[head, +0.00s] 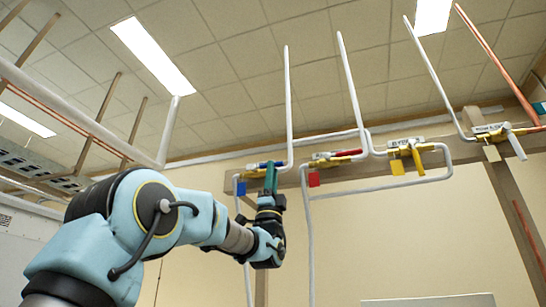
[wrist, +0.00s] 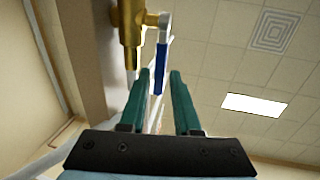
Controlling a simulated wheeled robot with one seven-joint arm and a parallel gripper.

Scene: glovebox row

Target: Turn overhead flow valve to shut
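A row of overhead valves with small label plates runs along a beam; the labels are too small to read, so I cannot tell which is named flow. The leftmost has a blue lever (head: 265,163), partly hidden by my gripper. My gripper (head: 271,178) is raised to it from below. In the wrist view, the blue lever (wrist: 161,62) hangs off a brass valve body (wrist: 130,28). Its lower end shows between the two teal fingertips of my gripper (wrist: 159,74). The fingers are apart with gaps at the lever; I cannot tell whether they touch it.
To the right are a red-lever valve (head: 340,155), a yellow-lever valve (head: 417,160) and a white-lever valve (head: 515,144). White pipes (head: 352,85) rise from them to the ceiling. A blue tag (head: 240,188) hangs left of my gripper. The support beam (wrist: 92,55) is close on the left.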

